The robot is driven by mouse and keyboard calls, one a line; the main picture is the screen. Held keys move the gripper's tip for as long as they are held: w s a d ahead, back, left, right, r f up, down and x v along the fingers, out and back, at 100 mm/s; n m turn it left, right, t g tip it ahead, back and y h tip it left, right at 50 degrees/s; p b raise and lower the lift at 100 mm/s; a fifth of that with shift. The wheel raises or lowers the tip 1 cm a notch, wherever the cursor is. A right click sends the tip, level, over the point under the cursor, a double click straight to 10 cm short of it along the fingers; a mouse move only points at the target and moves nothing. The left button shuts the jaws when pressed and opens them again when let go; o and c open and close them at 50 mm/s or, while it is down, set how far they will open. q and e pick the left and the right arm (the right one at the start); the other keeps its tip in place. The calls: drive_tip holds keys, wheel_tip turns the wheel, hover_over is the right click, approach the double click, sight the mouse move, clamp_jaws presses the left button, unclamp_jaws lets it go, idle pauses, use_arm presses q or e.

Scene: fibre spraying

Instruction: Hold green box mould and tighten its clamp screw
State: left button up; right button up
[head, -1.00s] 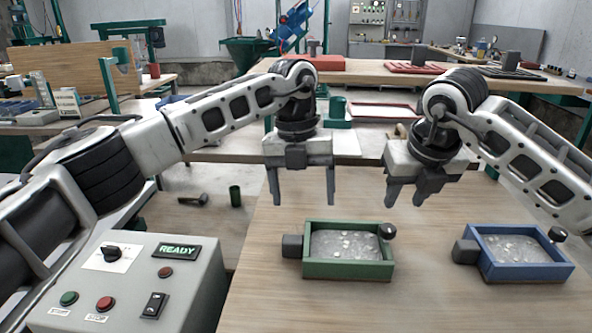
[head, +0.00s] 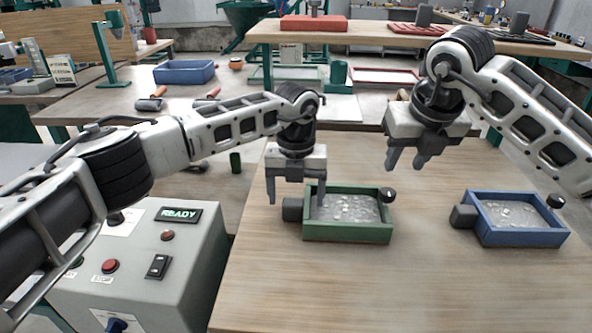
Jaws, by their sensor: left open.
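The green box mould (head: 348,233) lies on the wooden table, holding greyish clear material. A dark block (head: 292,210) sticks out from its left side, and a black knob (head: 387,195) sits at its back right corner, seemingly the clamp screw. My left gripper (head: 296,198) is open and points down, its fingers on either side of the dark block in the picture. The right finger overlaps the mould's left wall; I cannot tell whether it touches. My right gripper (head: 405,167) is open and empty, above and behind the knob.
A blue box mould (head: 525,238) with a similar block and knob lies to the right. A grey control box (head: 130,265) with a READY display stands at the left. The front of the wooden table (head: 400,290) is clear.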

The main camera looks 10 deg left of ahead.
use_arm(q)
drive_tip(key=shift+f, duration=1.3)
drive_tip(key=c, duration=1.7)
use_arm(e)
drive_tip(key=o, duration=0.3)
drive_tip(key=shift+o, duration=0.2)
drive_tip(key=shift+d, duration=0.1)
